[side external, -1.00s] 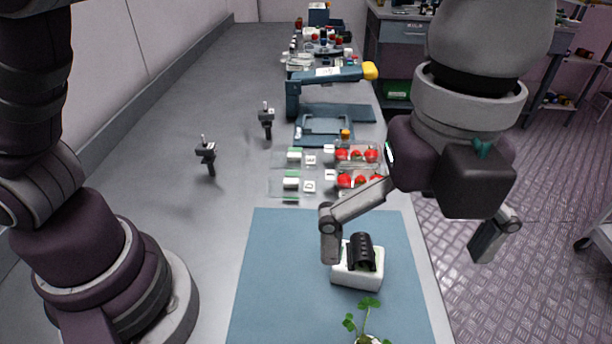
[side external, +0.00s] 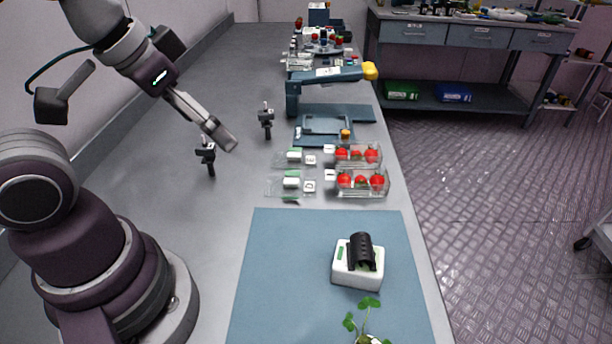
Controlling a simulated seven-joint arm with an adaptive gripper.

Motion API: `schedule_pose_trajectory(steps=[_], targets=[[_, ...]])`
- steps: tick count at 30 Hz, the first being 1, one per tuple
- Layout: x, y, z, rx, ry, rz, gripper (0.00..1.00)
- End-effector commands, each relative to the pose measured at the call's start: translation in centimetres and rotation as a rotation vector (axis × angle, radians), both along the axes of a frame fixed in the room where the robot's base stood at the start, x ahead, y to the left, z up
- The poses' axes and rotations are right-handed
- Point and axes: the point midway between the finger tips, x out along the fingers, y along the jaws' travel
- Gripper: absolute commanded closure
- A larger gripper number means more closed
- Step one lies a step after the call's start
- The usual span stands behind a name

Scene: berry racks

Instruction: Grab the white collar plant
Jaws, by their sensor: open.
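A small green leafy plant (side external: 368,305) stands at the bottom edge of the side external view, near the front of the blue mat. Its base is cut off by the frame, with only a little white and yellow showing, so I cannot make out its collar. My gripper (side external: 226,140) is open and empty, raised over the grey bench at the left. It is well away from the plant, up and to the left. One finger shows clearly; the other cannot be made out.
A white block (side external: 358,276) with a black curved piece (side external: 361,251) sits on the blue mat (side external: 285,265) behind the plant. Clear trays of red berries (side external: 360,182) stand farther back. Two small black stands (side external: 208,160) (side external: 266,121) are near my gripper. A blue-grey device (side external: 330,78) stands beyond.

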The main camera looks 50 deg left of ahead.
Motion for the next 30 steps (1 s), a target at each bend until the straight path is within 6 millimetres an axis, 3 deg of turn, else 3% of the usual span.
schedule_pose_trajectory(steps=[1,8,17,20,24,27,30], targets=[[0.0,0.0,0.0,0.000,0.000,-0.001,0.26],[0.0,0.0,0.0,0.001,0.001,-0.003,0.55],[0.3,-0.4,-0.1,0.010,0.008,-0.041,0.55],[1.8,-3.1,-0.8,0.056,0.044,-0.273,0.55],[3.4,-10.3,-3.4,0.110,0.089,-0.801,0.55],[2.8,-15.3,-5.6,0.104,0.094,-1.116,0.55],[1.7,-18.4,-7.2,0.083,0.089,-1.318,0.55]])
